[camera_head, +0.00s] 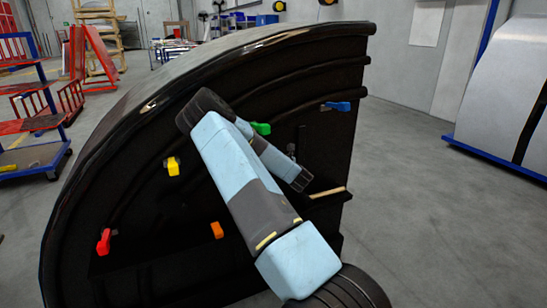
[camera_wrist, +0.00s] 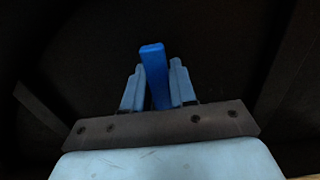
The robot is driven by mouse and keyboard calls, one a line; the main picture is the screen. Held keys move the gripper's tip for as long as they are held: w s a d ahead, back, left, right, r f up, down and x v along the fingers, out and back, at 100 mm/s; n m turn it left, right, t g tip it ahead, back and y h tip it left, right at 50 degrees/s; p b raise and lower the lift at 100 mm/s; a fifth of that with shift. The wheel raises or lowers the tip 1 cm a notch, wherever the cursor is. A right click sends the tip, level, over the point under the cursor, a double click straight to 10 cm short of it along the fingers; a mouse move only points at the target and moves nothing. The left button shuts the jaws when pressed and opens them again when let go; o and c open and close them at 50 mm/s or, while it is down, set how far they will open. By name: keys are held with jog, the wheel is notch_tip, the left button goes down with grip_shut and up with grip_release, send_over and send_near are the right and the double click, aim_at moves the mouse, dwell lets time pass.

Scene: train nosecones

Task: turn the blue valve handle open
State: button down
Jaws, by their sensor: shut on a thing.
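In the wrist view a bright blue handle (camera_wrist: 153,70) stands nearly upright between the two pale blue fingers of my gripper (camera_wrist: 157,64). The fingers are shut on it, and its top end sticks out past the fingertips. In the head view a blue valve handle (camera_head: 337,106) shows at the upper right of the dark nosecone (camera_head: 350,75), lying roughly sideways. My gripper's fingers cannot be made out in the head view, where my arm crosses the nosecone's inside. I cannot tell whether the two views show the same blue handle.
Other handles sit on the nosecone: green (camera_head: 261,128), yellow (camera_head: 172,166), red (camera_head: 104,241) and orange (camera_head: 217,230). A tan bar (camera_head: 327,192) juts out at the right. Blue and red racks (camera_head: 40,120) stand at left.

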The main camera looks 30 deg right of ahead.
jog(key=shift+w+a, duration=0.1)
jog(key=c, duration=1.4)
grip_release()
jog(key=shift+o, duration=1)
jog(key=shift+w+f, duration=0.1)
jog(key=shift+w, duration=0.05)
jog(key=shift+o, duration=1)
jog(key=shift+s, duration=0.2)
jog(key=s, duration=1.3)
jog(key=shift+s+a, duration=0.25)
jog(key=shift+a, duration=0.15)
